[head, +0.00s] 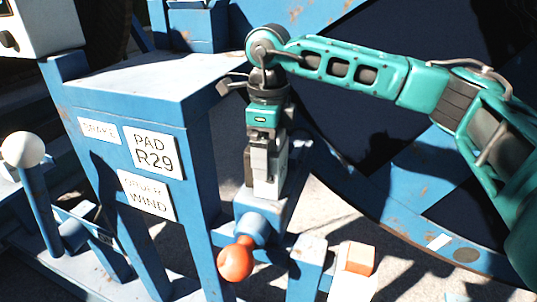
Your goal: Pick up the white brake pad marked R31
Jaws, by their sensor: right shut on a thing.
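My right gripper (265,178) hangs from the teal arm that comes in from the right. It points down over a blue bracket, and its jaws are shut on a white block (279,172), which looks like the brake pad. The fingers cover part of the block, and I can read no R31 mark on it. The block is low at the bracket; I cannot tell whether it touches it. My left gripper is not in view.
A blue stand carries signs reading PAD R29 (154,153) and ORDER WIND (148,195). An orange ball knob (236,260) sticks out below the gripper. A white-ball lever (23,149) stands at left. An orange-and-white block (358,258) is at lower right. The large blue reel fills the back right.

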